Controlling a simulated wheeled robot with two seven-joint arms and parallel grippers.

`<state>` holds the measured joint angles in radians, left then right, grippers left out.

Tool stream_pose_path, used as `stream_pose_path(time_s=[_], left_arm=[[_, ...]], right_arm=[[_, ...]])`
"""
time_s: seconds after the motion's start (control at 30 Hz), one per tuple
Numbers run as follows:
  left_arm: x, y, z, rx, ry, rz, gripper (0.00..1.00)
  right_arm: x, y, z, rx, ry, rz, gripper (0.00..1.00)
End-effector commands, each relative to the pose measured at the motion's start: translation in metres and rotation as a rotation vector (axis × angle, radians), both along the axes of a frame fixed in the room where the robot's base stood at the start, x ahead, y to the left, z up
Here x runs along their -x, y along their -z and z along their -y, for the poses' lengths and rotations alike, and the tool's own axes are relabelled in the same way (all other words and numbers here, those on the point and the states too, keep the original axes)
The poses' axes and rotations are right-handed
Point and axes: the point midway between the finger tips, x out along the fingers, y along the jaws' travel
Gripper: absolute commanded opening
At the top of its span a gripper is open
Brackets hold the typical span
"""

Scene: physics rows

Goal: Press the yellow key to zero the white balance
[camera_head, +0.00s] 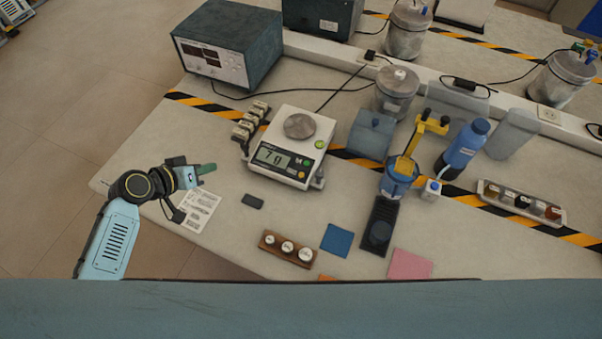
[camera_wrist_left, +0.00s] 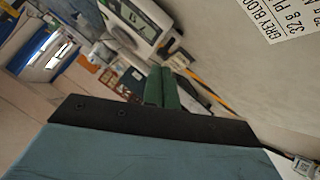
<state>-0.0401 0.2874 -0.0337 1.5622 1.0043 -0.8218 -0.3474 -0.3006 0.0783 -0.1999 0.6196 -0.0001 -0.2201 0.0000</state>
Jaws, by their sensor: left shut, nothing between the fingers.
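The white balance (camera_head: 287,125) stands on the table with a round grey object (camera_head: 299,126) on its pan. Its lit display (camera_head: 272,158) seems to read 7 g. In the left wrist view, the shut fingers (camera_wrist_left: 161,88) point toward the balance (camera_wrist_left: 140,18); the yellow key cannot be made out there.
A printed sheet (camera_head: 199,209) lies below my left gripper. Small blocks (camera_head: 250,121) stand along the balance's left side. A dark small object (camera_head: 253,201) and a wooden weight holder (camera_head: 287,249) lie in front. A large instrument box (camera_head: 228,46) stands behind.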

Motion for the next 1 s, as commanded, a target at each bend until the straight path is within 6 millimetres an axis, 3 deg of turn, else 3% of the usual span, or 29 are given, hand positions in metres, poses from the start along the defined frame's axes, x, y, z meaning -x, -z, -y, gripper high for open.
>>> stream_pose_path(time_s=[0.17,0.3,0.37,0.5,0.7,0.9,1.0], left_arm=[[0.001,0.000,0.001,-0.002,0.003,-0.002,0.00],[0.020,0.002,0.013,-0.038,0.046,-0.029,0.00],[0.037,0.020,0.019,-0.074,0.060,-0.068,0.00],[0.090,0.067,0.028,-0.203,0.084,-0.188,0.00],[0.153,0.107,0.029,-0.372,0.085,-0.319,0.00],[0.199,0.128,0.025,-0.503,0.066,-0.410,0.00],[0.204,0.158,0.020,-0.517,0.057,-0.429,0.00]], right_arm=[[0.000,0.000,0.000,0.000,0.000,0.000,0.00],[0.000,0.000,0.000,0.000,0.000,0.000,0.00],[0.000,0.005,0.000,0.000,0.000,0.001,0.00],[0.000,0.016,0.000,0.000,0.000,0.001,0.00],[0.000,0.027,0.000,0.000,-0.001,0.001,0.00],[0.000,0.036,0.001,0.001,-0.001,0.001,0.00],[-0.001,0.043,0.001,0.001,-0.001,0.001,0.00]])
